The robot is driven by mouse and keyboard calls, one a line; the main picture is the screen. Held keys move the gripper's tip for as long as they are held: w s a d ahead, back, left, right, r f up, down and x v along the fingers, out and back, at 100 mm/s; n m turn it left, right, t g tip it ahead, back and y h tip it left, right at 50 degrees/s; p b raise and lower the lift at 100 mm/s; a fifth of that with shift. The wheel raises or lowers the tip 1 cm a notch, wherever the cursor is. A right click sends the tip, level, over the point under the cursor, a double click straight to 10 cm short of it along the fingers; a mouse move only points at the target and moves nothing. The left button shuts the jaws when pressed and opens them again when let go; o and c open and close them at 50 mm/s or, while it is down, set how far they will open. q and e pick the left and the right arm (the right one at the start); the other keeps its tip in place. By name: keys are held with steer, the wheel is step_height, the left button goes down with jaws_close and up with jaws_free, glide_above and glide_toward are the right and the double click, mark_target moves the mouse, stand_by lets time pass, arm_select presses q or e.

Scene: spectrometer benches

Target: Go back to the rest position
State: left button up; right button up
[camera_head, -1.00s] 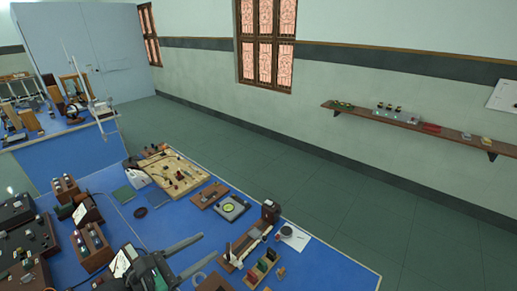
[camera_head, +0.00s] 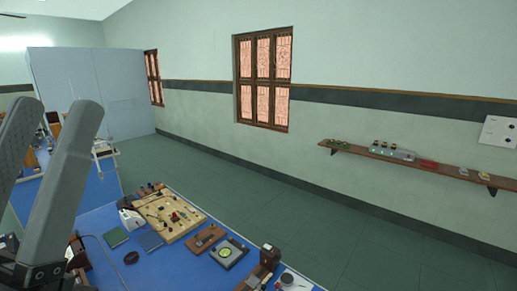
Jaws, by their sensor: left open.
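My left gripper (camera_head: 58,135) shows large at the left edge. Its two grey fingers point up, with a gap between them, and nothing is held there. It is raised in front of the camera and hides part of the benches behind it. My right gripper is not in this view.
A blue bench (camera_head: 190,268) below holds a wooden circuit board (camera_head: 163,216), a round dial meter (camera_head: 229,253) and a dark wooden block (camera_head: 269,256). A wall shelf (camera_head: 440,171) carries small items at the right. The green floor (camera_head: 330,225) between bench and wall is clear.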

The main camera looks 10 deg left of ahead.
arm_select(q)
step_height(320, 180, up, 13)
steer(key=w+g+h+p, duration=0.1)
steer(key=w+p, duration=0.1)
steer(key=p, duration=1.2)
steer(key=shift+d+n+p, duration=0.2)
steer(key=shift+n+p, duration=0.1)
steer(key=shift+p, duration=0.05)
